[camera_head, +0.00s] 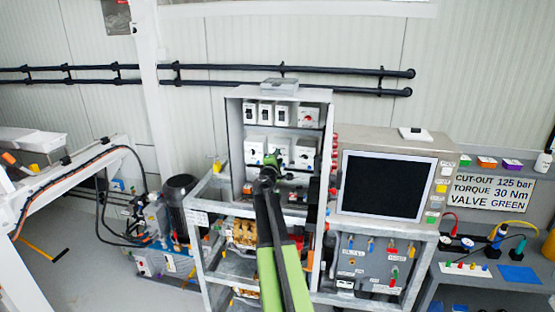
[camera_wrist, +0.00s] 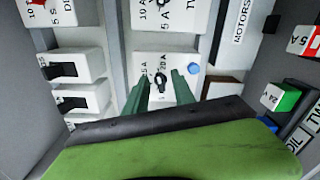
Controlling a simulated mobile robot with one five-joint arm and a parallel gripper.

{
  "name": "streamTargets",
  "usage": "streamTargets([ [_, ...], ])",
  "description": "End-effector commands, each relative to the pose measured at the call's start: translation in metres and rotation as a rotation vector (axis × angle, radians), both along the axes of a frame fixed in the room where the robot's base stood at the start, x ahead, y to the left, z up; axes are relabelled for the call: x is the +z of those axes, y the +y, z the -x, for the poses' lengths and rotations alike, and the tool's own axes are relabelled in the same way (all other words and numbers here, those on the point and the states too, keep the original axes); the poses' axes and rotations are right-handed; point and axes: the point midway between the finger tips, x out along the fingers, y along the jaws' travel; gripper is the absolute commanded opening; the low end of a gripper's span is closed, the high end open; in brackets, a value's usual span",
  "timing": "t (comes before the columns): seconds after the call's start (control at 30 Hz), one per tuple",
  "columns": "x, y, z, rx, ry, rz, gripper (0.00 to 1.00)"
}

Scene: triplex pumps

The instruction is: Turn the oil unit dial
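My gripper (camera_head: 271,162) reaches into the open grey cabinet (camera_head: 232,150). In the wrist view the two green fingers of my gripper (camera_wrist: 162,78) are apart, with nothing held between them. A white unit with a small black dial (camera_wrist: 161,84) lies just beyond and between the fingertips. Marks reading about "5 A" and "20 A" flank the dial. I cannot tell whether the fingers touch the unit.
Other white switch units (camera_wrist: 84,70) sit close to the left in the wrist view. A blue button (camera_wrist: 193,68) is right of the fingers. A green-and-white block (camera_wrist: 281,98) is near the right wall. A dark screen (camera_head: 386,187) stands right of the cabinet.

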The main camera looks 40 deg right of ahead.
Motion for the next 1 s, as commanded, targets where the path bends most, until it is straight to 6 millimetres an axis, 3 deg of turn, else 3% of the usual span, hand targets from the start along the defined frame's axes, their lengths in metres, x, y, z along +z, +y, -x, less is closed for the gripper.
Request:
streamTargets([
  [0.37,0.000,0.008,0.004,0.002,0.000,0.000,0.32],
  [0.47,0.000,0.025,0.016,0.002,0.000,0.000,0.32],
  [0.8,0.000,0.107,0.068,0.004,0.000,0.000,0.32],
  [1.0,0.000,0.139,0.087,0.003,0.000,0.000,0.32],
])
